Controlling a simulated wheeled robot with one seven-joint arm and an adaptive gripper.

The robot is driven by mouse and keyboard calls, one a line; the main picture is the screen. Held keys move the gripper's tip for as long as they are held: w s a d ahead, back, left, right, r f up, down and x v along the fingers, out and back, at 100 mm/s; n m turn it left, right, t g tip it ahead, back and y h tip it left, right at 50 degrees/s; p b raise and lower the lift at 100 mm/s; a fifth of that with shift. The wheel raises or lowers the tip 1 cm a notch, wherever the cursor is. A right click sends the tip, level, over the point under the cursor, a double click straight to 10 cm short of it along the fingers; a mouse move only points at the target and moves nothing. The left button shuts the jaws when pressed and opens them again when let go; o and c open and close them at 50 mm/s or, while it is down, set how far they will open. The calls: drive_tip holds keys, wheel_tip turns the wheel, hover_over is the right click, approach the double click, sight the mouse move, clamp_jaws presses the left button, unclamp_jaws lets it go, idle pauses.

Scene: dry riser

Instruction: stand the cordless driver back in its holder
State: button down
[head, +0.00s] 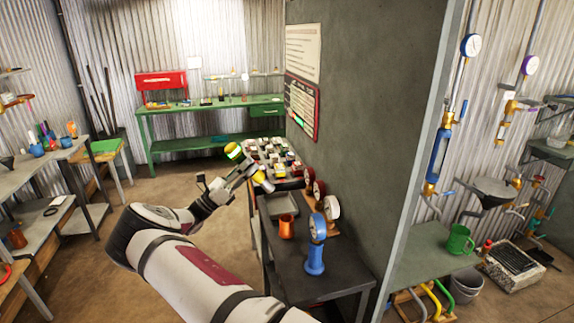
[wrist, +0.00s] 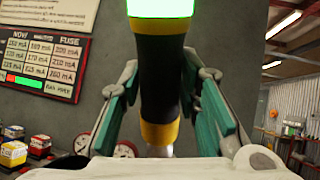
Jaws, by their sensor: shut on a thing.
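My gripper (head: 243,172) is held up left of the partition wall, near the dark bench. In the wrist view its two teal-padded fingers (wrist: 160,75) are closed on the sides of a yellow-and-black tool, which looks like the cordless driver (wrist: 160,62). The driver is roughly upright in that view, with a bright green glowing end at the top, cut off by the frame, and a yellow band at the lower end. I cannot pick out the holder with certainty.
The dark bench (head: 305,280) bears a blue gauge stand (head: 315,245), an orange mug (head: 286,227), a grey tray (head: 278,204) and several small boxes (head: 280,160). The grey partition wall (head: 370,130) stands right behind it. Open floor (head: 170,180) lies to the left.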

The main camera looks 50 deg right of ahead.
drive_tip(key=s+d+f+t+y, duration=0.1)
drive_tip(key=s+d+t+y, duration=0.4)
drive_tip(key=d, duration=0.5)
drive_tip(key=shift+s+d+t+y, duration=0.3)
drive_tip(key=shift+s+t+y, duration=0.1)
drive_tip(key=shift+s, duration=0.3)
drive_tip(key=shift+f, duration=0.1)
drive_tip(key=shift+f, duration=0.1)
wheel_tip(320, 180, down, 13)
drive_tip(key=b, duration=0.2)
drive_tip(key=shift+b, duration=0.35)
drive_tip(key=shift+f+b, duration=0.4)
drive_tip(key=shift+f, duration=1.15)
idle(0.3)
drive_tip(key=c, duration=1.1)
unclamp_jaws()
drive_tip(key=shift+a, duration=0.1)
drive_tip(key=a, duration=0.8)
drive_tip(key=w+a, duration=0.1)
drive_tip(key=a, duration=0.3)
drive_tip(key=shift+f, duration=0.1)
